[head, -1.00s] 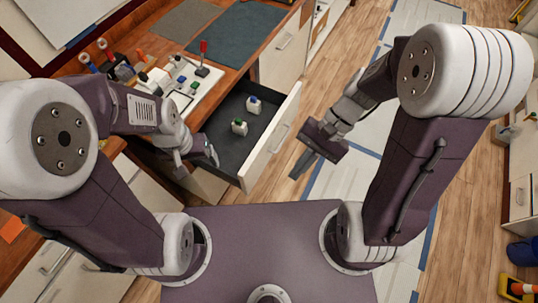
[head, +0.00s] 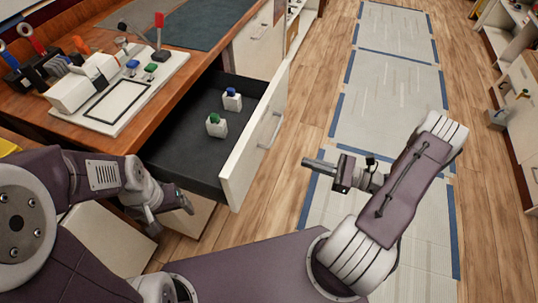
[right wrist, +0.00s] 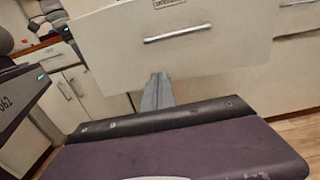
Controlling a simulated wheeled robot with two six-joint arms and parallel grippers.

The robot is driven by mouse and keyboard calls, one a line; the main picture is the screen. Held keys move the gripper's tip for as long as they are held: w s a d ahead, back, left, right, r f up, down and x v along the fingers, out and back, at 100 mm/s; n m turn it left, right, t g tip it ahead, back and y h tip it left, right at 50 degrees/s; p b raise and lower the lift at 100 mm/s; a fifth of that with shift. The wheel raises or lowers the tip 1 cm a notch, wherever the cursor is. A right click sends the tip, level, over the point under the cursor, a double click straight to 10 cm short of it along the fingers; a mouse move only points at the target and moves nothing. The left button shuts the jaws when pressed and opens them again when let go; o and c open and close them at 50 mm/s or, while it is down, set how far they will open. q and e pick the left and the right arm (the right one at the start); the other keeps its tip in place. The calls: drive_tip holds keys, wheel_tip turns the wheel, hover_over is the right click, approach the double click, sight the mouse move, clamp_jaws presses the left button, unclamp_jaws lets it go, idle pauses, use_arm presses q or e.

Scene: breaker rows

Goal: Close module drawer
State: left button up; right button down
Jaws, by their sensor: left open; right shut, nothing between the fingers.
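The module drawer (head: 185,160) is pulled out from under the wooden bench, with a dark interior and a cream front panel. Its metal handle (head: 270,130) also shows in the right wrist view (right wrist: 178,34). A green-topped module (head: 216,126) and a blue-topped module (head: 232,100) stand inside it. My left gripper (head: 182,207) is open, beside the drawer's near side and partly hidden by its own arm. My right gripper (head: 308,164) is shut and empty, in front of the drawer front and apart from it. Its fingers show in the right wrist view (right wrist: 158,92), below the handle.
The bench top (head: 160,105) holds a white panel (head: 120,100) with coloured parts, a red-handled lever (head: 160,40) and several tools at left. Floor mats (head: 390,90) edged in blue lie to the right of the drawer. Cabinets (head: 515,90) stand at far right.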

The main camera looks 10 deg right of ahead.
sight(261, 149)
use_arm(q)
wheel_tip(261, 149, down, 2)
drive_tip(key=shift+b, duration=0.95)
use_arm(e)
drive_tip(key=x, duration=1.3)
drive_tip(key=shift+w+a, duration=0.15)
drive_tip(key=shift+a, duration=0.05)
drive_tip(key=shift+w, duration=0.1)
